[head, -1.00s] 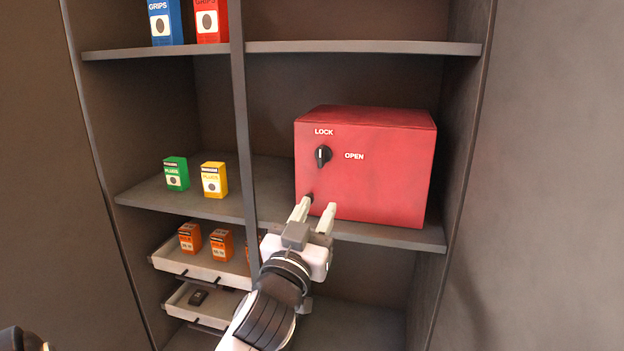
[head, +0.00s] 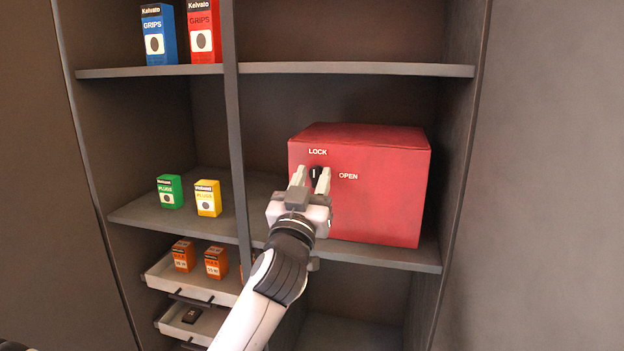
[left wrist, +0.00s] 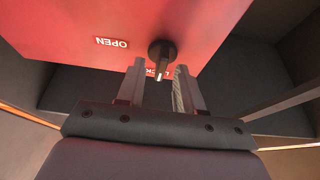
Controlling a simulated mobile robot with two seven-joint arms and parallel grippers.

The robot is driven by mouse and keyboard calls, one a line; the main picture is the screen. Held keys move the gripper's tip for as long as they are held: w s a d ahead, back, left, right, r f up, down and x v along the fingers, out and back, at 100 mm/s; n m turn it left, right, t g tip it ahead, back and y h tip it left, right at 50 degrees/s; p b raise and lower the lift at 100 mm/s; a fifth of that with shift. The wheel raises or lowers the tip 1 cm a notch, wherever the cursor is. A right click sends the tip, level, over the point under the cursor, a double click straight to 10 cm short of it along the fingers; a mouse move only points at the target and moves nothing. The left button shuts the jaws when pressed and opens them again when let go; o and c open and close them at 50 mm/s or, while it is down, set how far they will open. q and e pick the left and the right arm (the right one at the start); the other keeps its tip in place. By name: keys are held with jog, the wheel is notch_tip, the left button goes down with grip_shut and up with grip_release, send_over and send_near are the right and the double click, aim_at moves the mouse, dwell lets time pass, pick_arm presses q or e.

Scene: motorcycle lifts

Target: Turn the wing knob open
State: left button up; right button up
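The red box (head: 385,200) stands on the middle shelf, with LOCK and OPEN printed on its front. The black wing knob (head: 316,174) is on that front, partly hidden by my left gripper (head: 311,175) in the head view. In the left wrist view the knob (left wrist: 161,52) shows whole, its white mark pointing toward the LOCK label. My left gripper (left wrist: 158,70) is open and empty, its fingertips close to the knob, one toward each side. Contact with the knob cannot be told. My right gripper is not in view.
A green box (head: 170,191) and a yellow box (head: 208,198) stand left of the upright divider (head: 237,150). Orange boxes sit in a pull-out tray (head: 205,287) below. The upper shelf (head: 360,69) runs above the red box.

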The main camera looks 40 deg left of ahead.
pick_arm(q)
grip_shut()
